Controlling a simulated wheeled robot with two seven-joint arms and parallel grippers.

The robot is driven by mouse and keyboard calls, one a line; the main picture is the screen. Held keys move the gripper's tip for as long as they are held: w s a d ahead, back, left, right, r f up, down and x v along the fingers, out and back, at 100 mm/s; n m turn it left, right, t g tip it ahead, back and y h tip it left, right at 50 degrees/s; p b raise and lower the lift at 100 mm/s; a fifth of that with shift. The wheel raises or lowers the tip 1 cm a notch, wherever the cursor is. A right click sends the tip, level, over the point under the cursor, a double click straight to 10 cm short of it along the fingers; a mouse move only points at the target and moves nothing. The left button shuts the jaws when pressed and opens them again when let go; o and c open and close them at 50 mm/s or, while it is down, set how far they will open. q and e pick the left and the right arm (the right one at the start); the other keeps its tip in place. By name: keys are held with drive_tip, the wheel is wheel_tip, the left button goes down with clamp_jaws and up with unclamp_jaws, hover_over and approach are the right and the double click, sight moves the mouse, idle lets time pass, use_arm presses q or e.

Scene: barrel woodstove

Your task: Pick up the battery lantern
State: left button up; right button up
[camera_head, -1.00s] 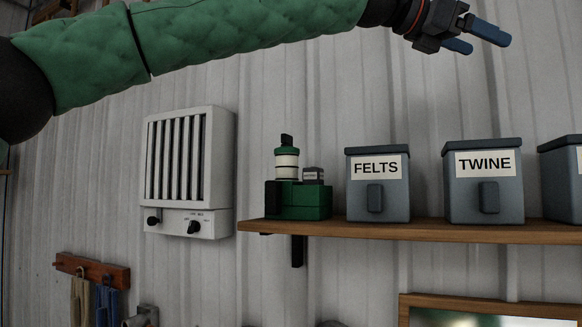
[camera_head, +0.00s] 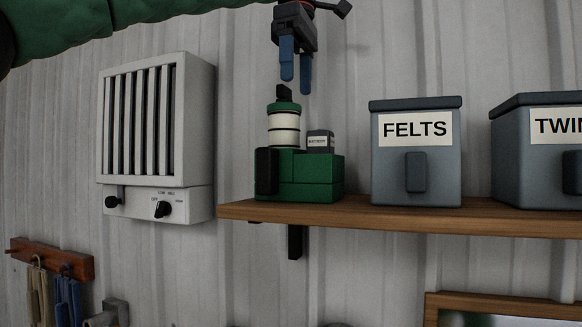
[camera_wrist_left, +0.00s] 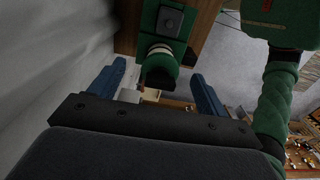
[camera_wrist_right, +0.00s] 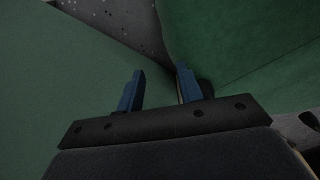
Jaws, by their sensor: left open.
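The battery lantern (camera_head: 283,121) appears to be the green piece with a cream banded cylinder and a dark top knob. It stands upright at the left end of the wooden shelf (camera_head: 400,217). A small grey labelled block (camera_head: 320,141) sits beside the cylinder, on the green base. My left gripper (camera_head: 297,85) points down, open and empty, close above and slightly right of the knob. In the left wrist view the lantern's green top (camera_wrist_left: 158,62) shows between the spread fingers. My right gripper (camera_wrist_right: 160,80) is open, with green surfaces around it; no lantern shows there.
A grey FELTS box (camera_head: 415,165) stands right of the lantern with a gap between. A TWINE box (camera_head: 540,160) is further right. A white wall heater (camera_head: 155,125) hangs left of the shelf. A hook rail (camera_head: 50,257) is lower left. The corrugated wall is close behind.

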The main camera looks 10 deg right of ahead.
sight(295, 113)
use_arm(q)
drive_tip(key=shift+s+f, duration=0.25)
drive_tip(key=shift+f, duration=0.75)
drive_tip(key=shift+w+a+f, duration=0.1)
drive_tip(key=shift+w+f, duration=0.2)
drive_tip(key=shift+f, duration=0.1)
drive_tip(key=shift+s+f, duration=0.1)
drive_tip(key=shift+f, duration=0.45)
drive_tip(key=f+p, duration=0.2)
drive_tip(key=shift+s+a+f, duration=0.1)
drive_tip(key=shift+a+f, duration=0.1)
drive_tip(key=shift+f, duration=0.7)
drive_tip(key=shift+d, duration=0.1)
drive_tip(key=shift+c, duration=1)
drive_tip(key=shift+r, duration=0.1)
clamp_jaws()
